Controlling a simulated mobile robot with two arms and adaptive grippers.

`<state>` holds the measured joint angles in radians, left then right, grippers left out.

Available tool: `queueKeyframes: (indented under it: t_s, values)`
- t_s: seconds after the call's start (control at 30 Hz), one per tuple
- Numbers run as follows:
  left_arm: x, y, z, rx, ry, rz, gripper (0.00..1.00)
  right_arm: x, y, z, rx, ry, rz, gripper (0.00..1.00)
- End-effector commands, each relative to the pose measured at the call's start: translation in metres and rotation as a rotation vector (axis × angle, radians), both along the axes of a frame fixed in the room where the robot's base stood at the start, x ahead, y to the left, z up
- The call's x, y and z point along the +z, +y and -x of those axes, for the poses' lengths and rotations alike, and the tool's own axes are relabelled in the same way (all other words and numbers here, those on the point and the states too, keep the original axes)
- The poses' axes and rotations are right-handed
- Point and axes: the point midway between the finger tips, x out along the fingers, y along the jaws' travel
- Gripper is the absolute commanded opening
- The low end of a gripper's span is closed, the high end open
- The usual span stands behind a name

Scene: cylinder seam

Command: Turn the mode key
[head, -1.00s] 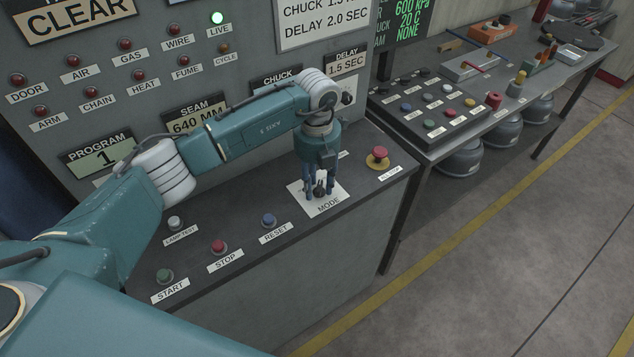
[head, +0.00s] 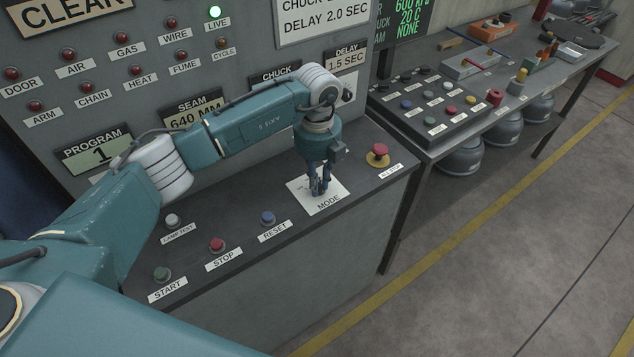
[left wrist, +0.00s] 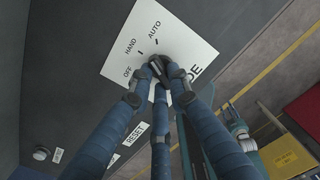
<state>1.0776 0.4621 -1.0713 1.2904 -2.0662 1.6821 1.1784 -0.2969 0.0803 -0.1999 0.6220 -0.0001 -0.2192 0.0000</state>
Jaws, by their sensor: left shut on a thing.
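The mode key is a small dark knob (left wrist: 158,64) on a white plate (left wrist: 185,42) lettered OFF, HAND and AUTO. In the head view the plate (head: 337,190), marked MODE, lies on the console's sloping top. My left gripper (head: 318,190) points down over the plate, and its fingers hide most of the key there. In the left wrist view the blue fingers of my left gripper (left wrist: 159,76) are closed around the key. Which label the key points to is hidden by the fingers.
A red stop button (head: 378,151) on a yellow base stands just right of the plate. The reset (head: 267,218), stop (head: 217,244) and start (head: 162,273) buttons line the console's front left. A bench (head: 440,150) with a button box stands to the right.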

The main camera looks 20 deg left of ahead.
Motion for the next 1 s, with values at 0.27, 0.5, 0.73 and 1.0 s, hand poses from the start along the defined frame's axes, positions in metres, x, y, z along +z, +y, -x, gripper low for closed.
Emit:
queueKeyframes:
  t_s: [0.27, 0.5, 0.73, 1.0]
  values:
    - [0.0003, -0.0021, -0.0001, 0.217, -0.001, 0.001, 0.00, -0.0073, -0.0006, 0.0050, 0.000, 0.008, 0.001, 0.40]
    - [0.0009, -0.0031, -0.0003, 0.346, -0.002, 0.001, 0.00, -0.0101, -0.0006, 0.0053, 0.000, 0.008, 0.001, 0.40]
    - [0.0014, -0.0036, -0.0005, 0.406, -0.002, 0.001, 0.00, -0.0111, -0.0006, 0.0053, 0.000, 0.008, 0.001, 0.40]
    - [0.0018, -0.0037, -0.0006, 0.419, -0.002, 0.001, 0.00, -0.0110, -0.0005, 0.0051, 0.000, 0.007, 0.001, 0.40]
